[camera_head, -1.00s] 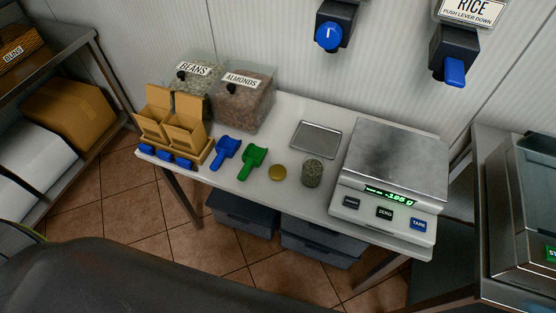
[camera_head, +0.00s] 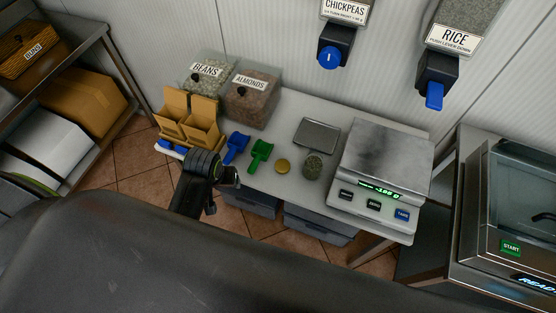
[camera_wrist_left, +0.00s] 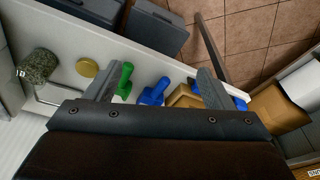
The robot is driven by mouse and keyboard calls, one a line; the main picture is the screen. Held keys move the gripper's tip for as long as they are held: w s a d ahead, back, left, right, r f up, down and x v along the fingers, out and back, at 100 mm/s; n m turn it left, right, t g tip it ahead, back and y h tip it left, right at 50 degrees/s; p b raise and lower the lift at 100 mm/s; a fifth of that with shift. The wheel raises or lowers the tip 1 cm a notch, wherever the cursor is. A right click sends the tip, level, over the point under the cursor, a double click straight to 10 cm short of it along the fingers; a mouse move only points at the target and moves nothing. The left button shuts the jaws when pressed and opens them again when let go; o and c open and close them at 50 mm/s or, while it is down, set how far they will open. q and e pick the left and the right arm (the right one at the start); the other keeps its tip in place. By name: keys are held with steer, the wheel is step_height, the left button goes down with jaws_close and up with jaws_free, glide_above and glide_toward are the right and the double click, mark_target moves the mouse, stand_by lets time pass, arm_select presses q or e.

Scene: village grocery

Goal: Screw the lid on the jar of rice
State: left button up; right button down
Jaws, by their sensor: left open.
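The jar (camera_head: 313,167) stands upright on the white table, filled with something greenish-grey and speckled, with no lid on it. A round gold lid (camera_head: 283,166) lies flat on the table just left of the jar, apart from it. In the left wrist view the jar (camera_wrist_left: 40,66) is at the far left, with the lid (camera_wrist_left: 87,67) beside it. My left gripper (camera_head: 231,177) is at the table's front edge, left of the lid. In its wrist view the gripper (camera_wrist_left: 156,82) is open, its fingers spread and empty. My right gripper is not in view.
Green (camera_head: 260,154) and blue (camera_head: 236,146) scoops lie left of the lid. A metal tray (camera_head: 317,136) lies behind the jar, and a scale (camera_head: 387,165) stands to its right. Bean and almond bins and cardboard boxes (camera_head: 188,122) fill the left end. Dispensers hang above.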

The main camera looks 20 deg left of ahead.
arm_select(q)
steer(key=w+d+r+n+g, duration=0.1)
steer(key=w+d, duration=0.5)
steer(key=w, duration=0.3)
steer(key=w+d+r+n+g, duration=0.1)
steer(key=w+d+n, duration=0.1)
steer(key=w+d, duration=0.5)
steer(key=w, duration=0.3)
steer(key=shift+w+d+h, duration=0.25)
steer(key=shift+h, duration=0.15)
